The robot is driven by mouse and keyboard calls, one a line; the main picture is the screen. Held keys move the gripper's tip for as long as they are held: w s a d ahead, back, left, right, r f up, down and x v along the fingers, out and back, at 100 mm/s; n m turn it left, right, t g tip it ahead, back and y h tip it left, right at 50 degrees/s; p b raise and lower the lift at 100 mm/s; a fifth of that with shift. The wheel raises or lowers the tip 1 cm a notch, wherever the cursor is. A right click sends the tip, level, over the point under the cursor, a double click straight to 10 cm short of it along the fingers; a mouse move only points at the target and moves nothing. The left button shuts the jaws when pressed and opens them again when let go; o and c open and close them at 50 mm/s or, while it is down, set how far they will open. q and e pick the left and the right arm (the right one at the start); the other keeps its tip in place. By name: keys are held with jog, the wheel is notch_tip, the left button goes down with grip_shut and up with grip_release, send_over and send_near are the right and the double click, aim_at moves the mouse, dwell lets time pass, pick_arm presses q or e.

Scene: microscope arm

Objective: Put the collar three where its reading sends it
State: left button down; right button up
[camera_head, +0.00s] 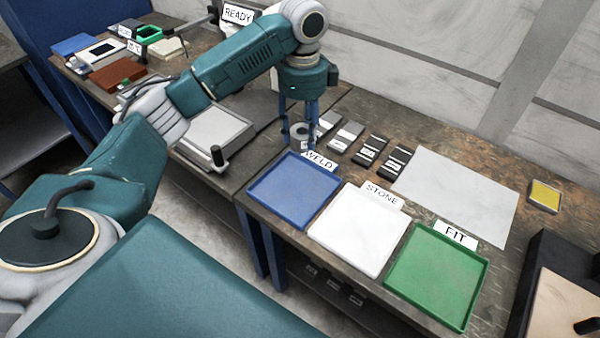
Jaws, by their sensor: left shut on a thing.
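My left gripper (299,142) reaches down over the bench behind the blue tray. Its fingers are shut on a grey ring-shaped collar (302,130), partly hidden by the fingers. I cannot see a number on it, nor tell whether it touches the bench. A row of dark and grey labelled blocks (346,136) stands to its right; their labels are too small to read. In front are a blue tray (293,190) marked WELD, a white tray (357,232) marked STONE and a green tray (436,276) marked FIT. All three look empty. My right gripper is not in view.
A pale sheet (455,195) lies right of the blocks, with a yellow-topped square (545,196) beyond it. A grey flat device (215,137) stands on the left bench under my arm. Farther left are small coloured boxes (117,75) and a READY sign (238,14).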

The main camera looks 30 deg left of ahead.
pick_arm(q)
notch_tip(320, 180, down, 10)
jog(key=shift+a+r+p, duration=0.1)
jog(key=shift+p, duration=0.55)
jog(key=shift+f, duration=0.6)
jog(key=shift+w+f+p, duration=0.1)
jog(key=shift+f+p, duration=0.2)
jog(key=shift+f, duration=1.5)
jog(key=c, duration=1)
grip_release()
jog(key=shift+f, duration=0.15)
jog(key=shift+o, duration=0.3)
